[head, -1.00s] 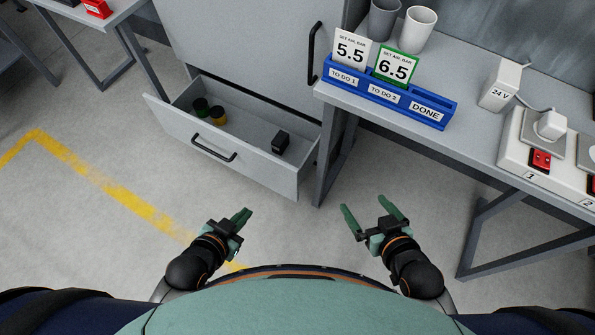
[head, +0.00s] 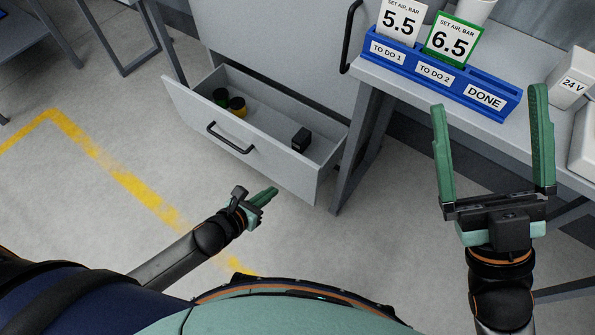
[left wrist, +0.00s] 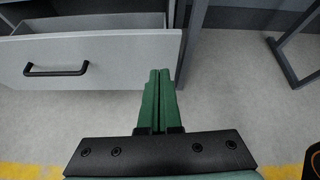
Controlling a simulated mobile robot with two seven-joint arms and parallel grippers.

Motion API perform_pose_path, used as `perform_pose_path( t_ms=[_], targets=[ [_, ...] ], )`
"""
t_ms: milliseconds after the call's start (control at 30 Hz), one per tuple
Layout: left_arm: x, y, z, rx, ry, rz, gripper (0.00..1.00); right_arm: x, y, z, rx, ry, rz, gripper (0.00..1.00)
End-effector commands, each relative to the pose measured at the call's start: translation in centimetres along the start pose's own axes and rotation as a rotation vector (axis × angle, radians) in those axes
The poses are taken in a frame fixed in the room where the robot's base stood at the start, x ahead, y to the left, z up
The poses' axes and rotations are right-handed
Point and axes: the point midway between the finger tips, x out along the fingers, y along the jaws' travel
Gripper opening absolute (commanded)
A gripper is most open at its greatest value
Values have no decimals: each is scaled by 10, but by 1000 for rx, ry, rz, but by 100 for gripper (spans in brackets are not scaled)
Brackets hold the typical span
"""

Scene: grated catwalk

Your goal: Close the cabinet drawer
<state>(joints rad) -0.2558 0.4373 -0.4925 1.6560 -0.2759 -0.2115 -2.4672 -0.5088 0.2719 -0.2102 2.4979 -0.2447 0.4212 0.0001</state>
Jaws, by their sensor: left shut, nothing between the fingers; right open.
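The grey cabinet drawer (head: 270,158) is pulled out at the bottom of the cabinet (head: 285,40). It has a black bar handle (head: 230,138) on its front. Inside it are a dark green round item (head: 221,96), a yellow-and-black one (head: 238,106) and a small black box (head: 301,139). My left gripper (head: 270,194) is shut and empty, in front of and below the drawer's right part. In the left wrist view its fingers (left wrist: 160,90) point at the right end of the drawer front (left wrist: 115,52); contact cannot be told. My right gripper (head: 490,105) is open and empty, raised by the table.
A table (head: 400,88) stands right of the cabinet, with a blue card holder (head: 440,79), cards and a 24 V box (head: 570,80) on it. Its grey leg (head: 362,150) is beside the drawer's right side. Floor with a yellow line (head: 120,175) lies open at left.

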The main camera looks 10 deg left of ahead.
Motion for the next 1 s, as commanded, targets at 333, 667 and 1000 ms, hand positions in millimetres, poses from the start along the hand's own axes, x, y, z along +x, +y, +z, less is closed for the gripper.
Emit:
perform_pose_path(
  t_ms=[333,667,1000],
  targets=[
    [34,3,-3,90,-7,-2,0,-10,-6,0,6,38,-5,100],
    [105,2,-4,87,-6,-2,0,-32,-20,24,59,29,-8,100],
    [136,1,17,87,-4,-1,0,-40,-27,34,91,20,-10,100]
  ],
)
